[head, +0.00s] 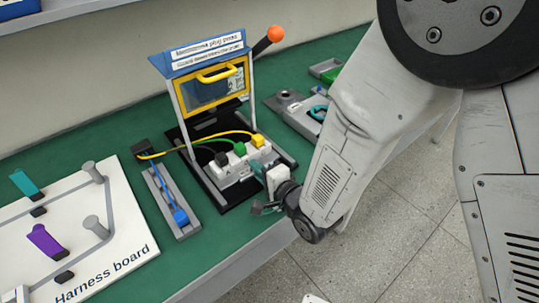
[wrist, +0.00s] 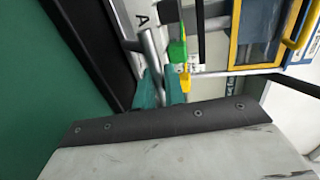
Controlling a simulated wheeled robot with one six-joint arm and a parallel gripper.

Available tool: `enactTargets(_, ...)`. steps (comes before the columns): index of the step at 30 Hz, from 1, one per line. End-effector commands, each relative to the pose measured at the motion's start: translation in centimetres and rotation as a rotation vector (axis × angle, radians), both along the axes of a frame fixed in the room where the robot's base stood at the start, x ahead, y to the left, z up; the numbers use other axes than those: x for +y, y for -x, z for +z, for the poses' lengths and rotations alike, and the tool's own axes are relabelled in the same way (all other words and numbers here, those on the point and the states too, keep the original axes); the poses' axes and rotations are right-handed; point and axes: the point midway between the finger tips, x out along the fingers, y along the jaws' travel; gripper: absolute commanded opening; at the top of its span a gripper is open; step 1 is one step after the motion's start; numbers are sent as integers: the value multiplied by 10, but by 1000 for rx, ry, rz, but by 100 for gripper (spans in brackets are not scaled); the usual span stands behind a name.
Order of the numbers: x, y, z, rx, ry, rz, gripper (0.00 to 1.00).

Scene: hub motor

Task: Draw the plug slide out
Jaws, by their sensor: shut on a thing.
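The plug press stands on the green bench in the head view, with a blue sign top (head: 203,52) and a yellow-framed guard (head: 215,88). The plug slide (head: 232,172), a pale block with black, green and yellow plugs on it, sits low on the press's black base. A green plug (wrist: 177,50) and a yellow plug (wrist: 186,80) show just beyond.
An orange-knobbed lever (head: 273,36) rises behind the press. A grey channel (head: 172,203) with a blue plug lies left of it. The white harness board (head: 110,240) is further left. A grey fixture (head: 296,112) stands to the right. The bench's front edge is close to my gripper.

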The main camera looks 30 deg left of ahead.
Motion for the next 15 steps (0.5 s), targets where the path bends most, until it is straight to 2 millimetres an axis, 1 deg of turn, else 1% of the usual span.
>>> enactTargets(1, 2, 7, 0, 0, 1, 14, 0)
enactTargets(2, 2, 8, 0, 0, 1, 15, 0)
enactTargets(10, 1, 6, 0, 0, 0, 12, 0)
enactTargets(11, 0, 6, 0, 0, 0, 12, 20)
enactTargets(12, 0, 6, 0, -1, 0, 11, 29)
enactTargets(15, 0, 5, 0, 0, 0, 9, 29)
